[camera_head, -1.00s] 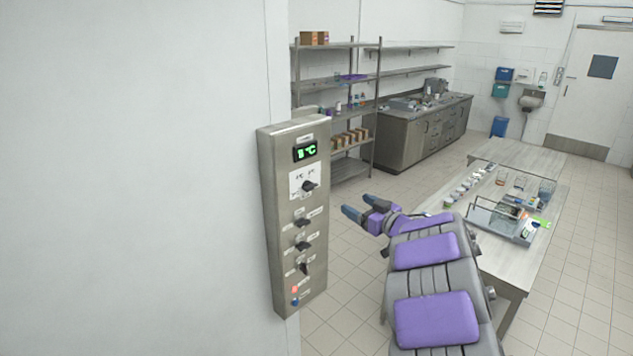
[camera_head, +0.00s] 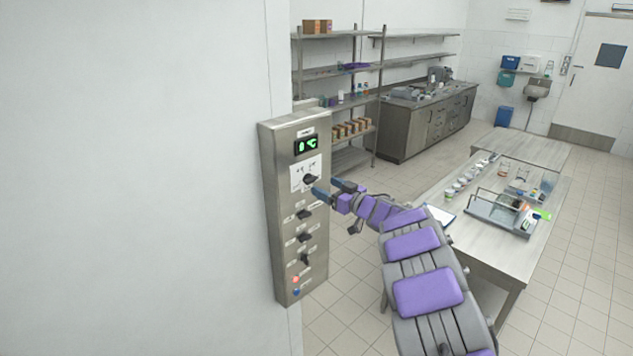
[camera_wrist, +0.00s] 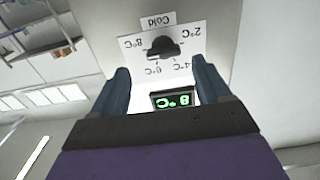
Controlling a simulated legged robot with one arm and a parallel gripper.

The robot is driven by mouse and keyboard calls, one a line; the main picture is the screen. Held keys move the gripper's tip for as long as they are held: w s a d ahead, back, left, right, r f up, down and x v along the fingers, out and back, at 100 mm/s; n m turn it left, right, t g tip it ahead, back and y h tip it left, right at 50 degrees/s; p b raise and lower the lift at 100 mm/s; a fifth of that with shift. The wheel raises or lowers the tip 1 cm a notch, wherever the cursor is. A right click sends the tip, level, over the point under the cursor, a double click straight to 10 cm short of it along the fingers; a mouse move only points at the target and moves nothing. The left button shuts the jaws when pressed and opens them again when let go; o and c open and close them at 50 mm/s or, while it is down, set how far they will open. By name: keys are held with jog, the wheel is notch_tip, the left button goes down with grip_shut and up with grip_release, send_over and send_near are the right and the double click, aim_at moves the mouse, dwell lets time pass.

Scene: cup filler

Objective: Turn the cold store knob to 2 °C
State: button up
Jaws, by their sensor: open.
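The cold store knob (camera_head: 310,180) is a black knob on a white scale plate, high on the steel control panel (camera_head: 283,215). In the wrist view the knob (camera_wrist: 162,47) sits among marks for 8, 6, 4 and 2 °C, under a label reading "Cold"; the picture is upside down there. The green display (camera_head: 306,145) above the knob seems to read 8 °C. My gripper (camera_head: 330,187) is open, its blue fingers beside the knob. In the wrist view the knob lies beyond and between the fingertips, apart from them.
Several more black knobs (camera_head: 304,237) and small red and blue buttons (camera_head: 296,284) lie lower on the panel. A white wall (camera_head: 130,180) stands left. A table (camera_head: 500,255) with cups and a tray is at right, shelves (camera_head: 335,72) behind.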

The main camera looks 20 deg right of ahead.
aim_at(314, 181)
jog(key=x, duration=0.5)
jog(key=shift+w+a, duration=0.15)
jog(key=shift+a, duration=0.3)
jog(key=shift+d, duration=0.15)
jog(key=shift+d, duration=0.25)
jog(key=shift+c, duration=0.2)
jog(key=shift+a, duration=0.3)
jog(key=c, duration=1)
